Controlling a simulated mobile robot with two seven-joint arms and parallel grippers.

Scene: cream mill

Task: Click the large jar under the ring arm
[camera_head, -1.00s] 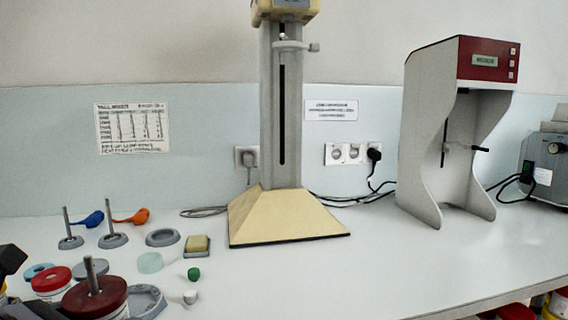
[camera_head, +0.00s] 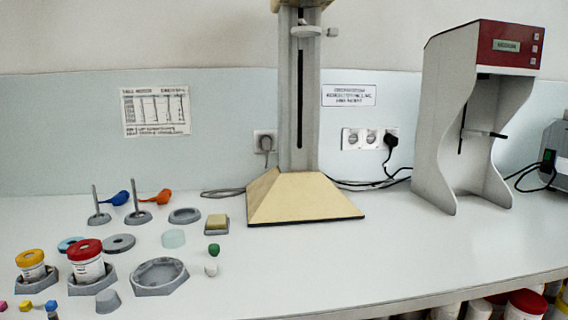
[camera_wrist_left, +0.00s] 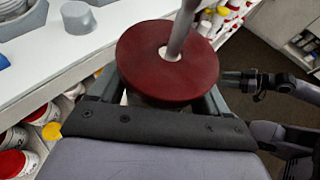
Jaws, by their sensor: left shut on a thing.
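The large jar shows only in the left wrist view, with its dark red lid (camera_wrist_left: 170,62) and a grey rod rising through the middle. My left gripper (camera_wrist_left: 165,98) is shut around the jar, with one finger on each side below the lid; the jar's body is mostly hidden. The ring arm (camera_head: 306,31) is a grey ring with a side knob on the tall column (camera_head: 298,110) of the mill, above its cream base (camera_head: 305,198). Neither jar nor left gripper is in the head view. A dark gripper-like part, likely my right gripper (camera_wrist_left: 245,80), shows at right in the wrist view; its jaws are unclear.
An empty grey holder (camera_head: 158,286) stands at the front left of the bench. A red-lidded jar (camera_head: 87,262) and a yellow-lidded jar (camera_head: 32,266) sit in holders beside it. A red-topped machine (camera_head: 480,120) stands at right. The bench front before the mill is clear.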

